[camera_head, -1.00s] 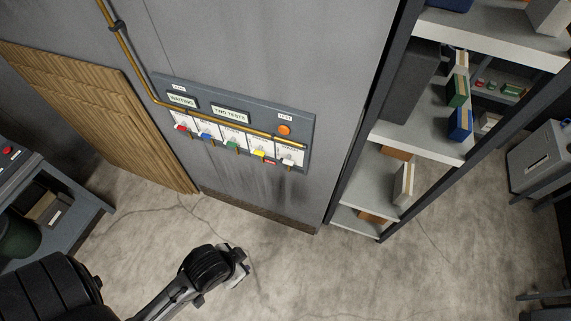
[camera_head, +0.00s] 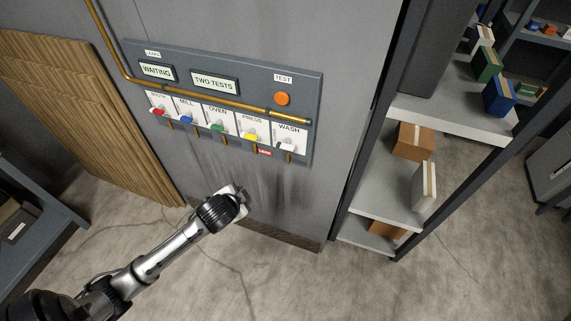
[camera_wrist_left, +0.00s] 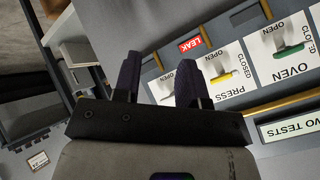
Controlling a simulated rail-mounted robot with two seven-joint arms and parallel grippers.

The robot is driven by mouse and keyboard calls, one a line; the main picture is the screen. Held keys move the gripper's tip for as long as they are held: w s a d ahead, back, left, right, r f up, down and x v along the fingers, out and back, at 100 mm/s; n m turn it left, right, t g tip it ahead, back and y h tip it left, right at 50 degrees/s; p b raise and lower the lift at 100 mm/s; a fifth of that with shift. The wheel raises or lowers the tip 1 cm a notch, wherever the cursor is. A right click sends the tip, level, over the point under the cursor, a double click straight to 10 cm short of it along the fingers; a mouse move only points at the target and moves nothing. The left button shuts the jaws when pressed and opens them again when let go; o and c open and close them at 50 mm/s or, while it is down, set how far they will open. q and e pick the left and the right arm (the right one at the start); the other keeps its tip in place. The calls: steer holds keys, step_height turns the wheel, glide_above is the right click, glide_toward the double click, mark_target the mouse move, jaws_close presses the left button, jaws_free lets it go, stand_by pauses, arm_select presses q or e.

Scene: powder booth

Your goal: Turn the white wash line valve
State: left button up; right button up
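The white wash valve handle (camera_head: 288,146) is on the rightmost plate, labelled WASH, of the grey wall panel (camera_head: 308,100). My left gripper (camera_head: 243,194) is in front of the wall, below and left of the wash valve in the head view, and apart from it. In the left wrist view the two dark fingers (camera_wrist_left: 159,80) are spread with nothing visibly held. Part of the wash plate (camera_wrist_left: 158,86) shows between them; the finger hides much of it. My right gripper is not in view.
Red (camera_head: 158,111), blue (camera_head: 186,119), green (camera_head: 217,127) and yellow (camera_head: 249,136) valves sit left of the wash valve. A red LEAK tag (camera_head: 264,152) is below the press plate. A brass pipe (camera_head: 215,98) crosses the panel. A shelf rack (camera_head: 385,195) stands to the right.

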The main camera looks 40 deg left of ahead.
arm_select(q)
steer(key=w+a+m+t+h, duration=0.1)
steer(key=w+a+m+t, duration=0.3)
steer(key=w+m, duration=0.15)
steer(key=m+t+h, duration=0.4)
steer(key=m+t, duration=0.1)
steer(key=m, duration=0.4)
glide_toward(285, 146)
steer(key=w, duration=0.6)
steer(key=w+f, duration=0.1)
steer(key=w, duration=0.3)
steer(key=shift+w+d, duration=0.15)
steer(key=shift+d, duration=0.25)
jaws_close()
